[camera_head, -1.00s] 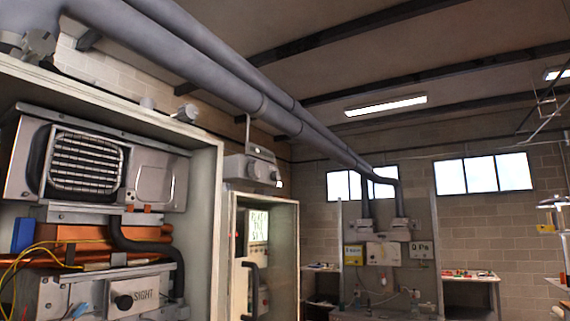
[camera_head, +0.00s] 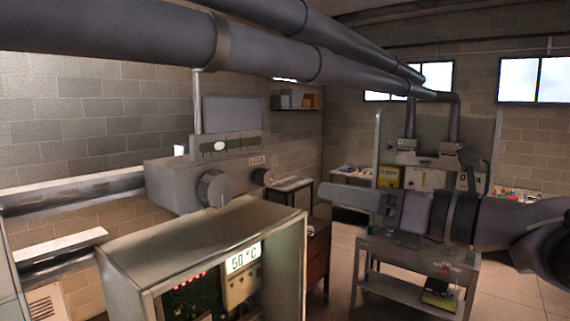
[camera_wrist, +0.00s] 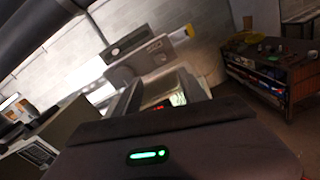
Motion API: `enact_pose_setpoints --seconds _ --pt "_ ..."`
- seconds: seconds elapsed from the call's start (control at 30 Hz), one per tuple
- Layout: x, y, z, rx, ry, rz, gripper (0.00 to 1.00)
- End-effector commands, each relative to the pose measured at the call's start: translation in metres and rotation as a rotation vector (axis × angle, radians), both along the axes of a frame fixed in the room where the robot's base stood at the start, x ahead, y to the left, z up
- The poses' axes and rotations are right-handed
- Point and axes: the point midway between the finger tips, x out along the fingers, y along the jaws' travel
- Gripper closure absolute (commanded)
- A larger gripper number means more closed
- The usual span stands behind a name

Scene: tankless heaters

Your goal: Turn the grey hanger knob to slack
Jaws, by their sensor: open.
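A grey box (camera_head: 205,170) hangs on a rod under the thick duct, left of centre in the head view. On its front is a large round grey knob (camera_head: 215,188) with a pale mark at its lower edge. A smaller dark knob (camera_head: 262,177) sits to its right, by a small label plate. My gripper (camera_head: 335,193) reaches in from the right, pointing left, apart from the box and its knobs. The box also appears in the wrist view (camera_wrist: 138,62), tilted, beyond my open, empty gripper (camera_wrist: 160,95). The knob's details are too small to read there.
An open-fronted cabinet (camera_head: 190,255) with a 50 °C display stands below the box. The large duct (camera_head: 120,38) runs overhead. A grey cart (camera_head: 415,262) stands beneath my arm, with floor space around it. A workbench (camera_wrist: 270,72) shows at right in the wrist view.

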Motion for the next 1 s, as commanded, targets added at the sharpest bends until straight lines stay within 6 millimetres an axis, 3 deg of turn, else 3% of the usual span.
enact_pose_setpoints --seconds 0.3,0.5,0.9,1.0 --pt "0.061 0.075 0.002 -0.003 0.002 0.005 0.5" --pt "0.088 0.106 0.001 -0.003 0.002 0.002 0.5" --pt "0.098 0.117 -0.001 -0.005 0.0 -0.001 0.5" --pt "0.097 0.117 -0.001 -0.005 0.0 -0.001 0.68"
